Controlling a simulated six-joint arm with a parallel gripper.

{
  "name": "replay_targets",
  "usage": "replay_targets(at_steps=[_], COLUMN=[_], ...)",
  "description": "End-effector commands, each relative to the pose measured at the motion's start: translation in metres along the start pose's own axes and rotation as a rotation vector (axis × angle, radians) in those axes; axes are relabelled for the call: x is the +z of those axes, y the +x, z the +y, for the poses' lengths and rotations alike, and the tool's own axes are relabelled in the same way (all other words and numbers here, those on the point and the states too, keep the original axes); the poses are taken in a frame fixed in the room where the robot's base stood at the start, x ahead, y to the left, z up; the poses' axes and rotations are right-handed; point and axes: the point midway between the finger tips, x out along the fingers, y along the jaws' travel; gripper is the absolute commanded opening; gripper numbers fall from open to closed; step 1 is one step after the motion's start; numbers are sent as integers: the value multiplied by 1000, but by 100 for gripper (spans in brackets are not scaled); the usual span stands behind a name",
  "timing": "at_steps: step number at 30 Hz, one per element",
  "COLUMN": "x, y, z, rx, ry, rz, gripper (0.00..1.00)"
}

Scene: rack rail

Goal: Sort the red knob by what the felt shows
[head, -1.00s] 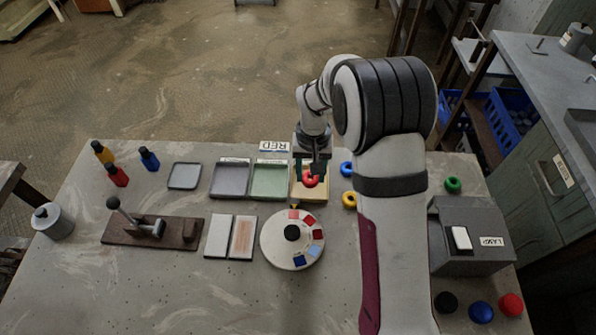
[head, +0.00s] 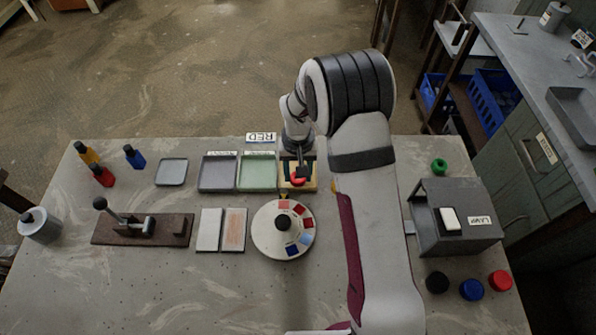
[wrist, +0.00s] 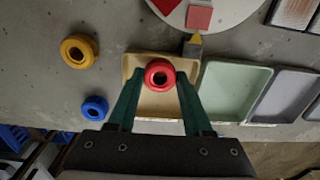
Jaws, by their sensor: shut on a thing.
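My gripper (head: 298,172) is shut on the red knob (head: 298,182), a ring-shaped piece, over the tan tray (head: 313,186). In the wrist view the red knob (wrist: 159,74) sits between my green fingertips, with the tan tray (wrist: 150,112) under it. I cannot tell whether the knob touches the tray floor. Two flat pads lie left of the dial: a plain pale one (head: 208,230) and one with a reddish-brown smear (head: 233,230). The purplish-grey tray (head: 217,173) and the green tray (head: 257,173) stand left of the tan one.
A white dial (head: 265,235) with coloured patches stands in front of the trays. A yellow ring (wrist: 79,51) and a blue ring (wrist: 95,107) lie beside the tan tray. A lever press (head: 140,228), lamp box (head: 458,220), small bottles (head: 102,175) and a "RED" sign (head: 261,138) stand around.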

Motion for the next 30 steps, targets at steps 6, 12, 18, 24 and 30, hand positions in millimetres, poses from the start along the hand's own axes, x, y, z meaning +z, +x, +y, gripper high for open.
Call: replay_targets(at_steps=[6, 12, 18, 24, 30], x=[0, 0, 0, 0, 0], y=[3, 4, 4, 1, -20], z=[0, 0, 0, 0, 0], rx=[0, 0, 0, 0, -1], ry=[0, 0, 0, 0, 1], rz=[0, 0, 0, 1, 1], gripper=[0, 68, 85, 85, 85])
